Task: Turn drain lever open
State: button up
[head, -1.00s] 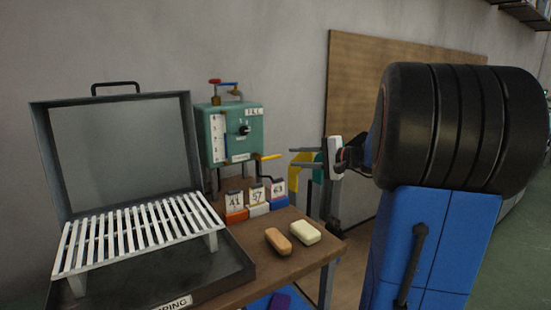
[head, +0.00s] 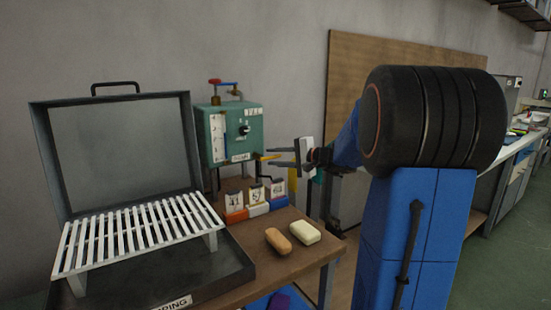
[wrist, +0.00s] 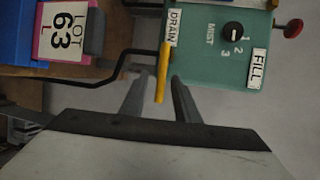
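The yellow drain lever (head: 269,157) sticks out from the lower right of the green control box (head: 249,114). In the wrist view the lever (wrist: 162,74) hangs beside the DRAIN label (wrist: 172,28), its free end lying between my two fingers. My gripper (head: 269,156) is open, its fingers pointing at the box from the right. In the wrist view my gripper (wrist: 158,84) shows a gap around the lever; I cannot tell whether either finger touches it.
A dial (wrist: 233,31) and FILL label are on the box. An open grey case (head: 122,156) with a white rack stands left.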

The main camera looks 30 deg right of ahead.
jog(key=shift+c, duration=0.4)
grip_shut()
